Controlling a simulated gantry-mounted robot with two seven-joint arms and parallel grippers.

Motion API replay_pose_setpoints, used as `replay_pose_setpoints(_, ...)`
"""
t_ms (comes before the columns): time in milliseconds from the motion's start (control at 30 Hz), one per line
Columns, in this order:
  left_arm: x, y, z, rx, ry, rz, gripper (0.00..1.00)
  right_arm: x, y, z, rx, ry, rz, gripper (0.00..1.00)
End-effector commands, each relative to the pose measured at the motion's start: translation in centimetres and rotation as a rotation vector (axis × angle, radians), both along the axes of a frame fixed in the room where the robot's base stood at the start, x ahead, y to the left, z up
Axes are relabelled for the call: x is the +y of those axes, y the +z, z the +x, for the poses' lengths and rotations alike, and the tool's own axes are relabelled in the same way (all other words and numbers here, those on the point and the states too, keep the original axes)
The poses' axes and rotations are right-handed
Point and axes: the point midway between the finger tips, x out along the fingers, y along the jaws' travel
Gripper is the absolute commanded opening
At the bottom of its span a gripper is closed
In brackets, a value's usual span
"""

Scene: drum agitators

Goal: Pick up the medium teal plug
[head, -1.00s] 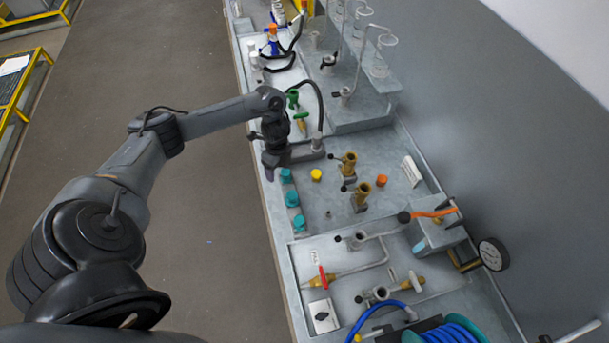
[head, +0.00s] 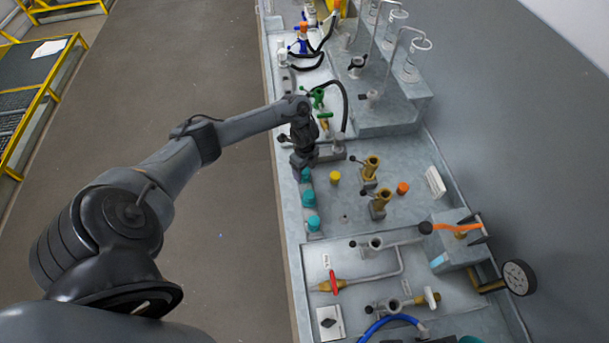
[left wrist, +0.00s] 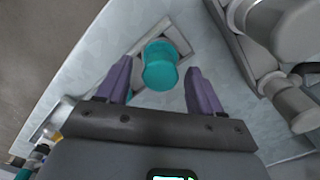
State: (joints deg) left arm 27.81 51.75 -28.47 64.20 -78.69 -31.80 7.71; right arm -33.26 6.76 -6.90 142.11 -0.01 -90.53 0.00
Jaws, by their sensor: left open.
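Three teal plugs stand in a row along the near-left edge of the bench in the head view: a far one (head: 305,175), a middle one (head: 309,198) and a near one (head: 313,223). I cannot tell for sure which is the medium one. My left gripper (head: 301,168) is low beside the far plug and partly hides it. In the left wrist view, my left gripper (left wrist: 160,70) is open, with a teal plug (left wrist: 160,66) between and slightly beyond its two purple fingers. The plug sits in a square recess, and I see no firm contact. My right gripper is not in view.
A yellow cap (head: 335,177) and an orange cap (head: 403,188) lie right of the plugs, near brass valves (head: 370,168). A grey pipe fitting (left wrist: 270,25) stands close on the right in the wrist view. A red-handled valve (head: 332,284) is nearer.

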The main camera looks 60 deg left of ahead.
Motion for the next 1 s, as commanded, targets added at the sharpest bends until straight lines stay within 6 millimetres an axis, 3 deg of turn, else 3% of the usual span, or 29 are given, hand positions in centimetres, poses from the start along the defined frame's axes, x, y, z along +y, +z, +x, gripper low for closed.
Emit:
replay_pose_setpoints(200, 0.0, -2.1, 0.0, 0.000, 0.000, 0.000, 0.66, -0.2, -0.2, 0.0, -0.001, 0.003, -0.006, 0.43)
replay_pose_setpoints(467, 0.0, -2.3, 0.0, -0.001, 0.000, 0.001, 0.66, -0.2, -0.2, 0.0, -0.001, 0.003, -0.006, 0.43)
replay_pose_setpoints(833, 0.0, -2.3, 0.0, -0.001, 0.000, 0.000, 0.13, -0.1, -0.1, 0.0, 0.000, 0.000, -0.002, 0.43)
replay_pose_setpoints(1000, 0.0, -2.2, 0.0, -0.001, 0.000, 0.000, 0.09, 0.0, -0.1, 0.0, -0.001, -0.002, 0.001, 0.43)
